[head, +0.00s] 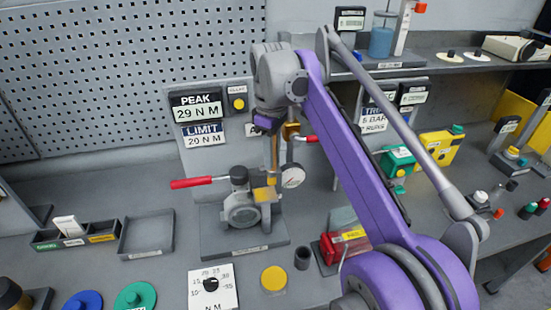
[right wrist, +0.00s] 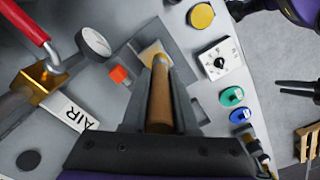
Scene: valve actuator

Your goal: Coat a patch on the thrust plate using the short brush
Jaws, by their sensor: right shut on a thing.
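My right gripper (head: 270,128) points down over the grey valve actuator (head: 241,211). In the right wrist view its dark fingers are shut on the wooden handle of the short brush (right wrist: 161,97). The brush also shows as a thin tan shaft in the head view (head: 275,152). Its far end is close to a tan square face (right wrist: 152,53); I cannot tell whether they touch or whether this face is bristles or plate. I cannot pick out the thrust plate for certain. What looks like my left gripper (right wrist: 296,88) is open and empty, off the bench.
A red-handled lever (head: 197,182) sticks out left of the actuator, and a dial gauge (head: 293,177) sits at its right. An empty grey tray (head: 147,248) lies left. A yellow disc (head: 274,278) and a small dark cup (head: 303,259) stand in front.

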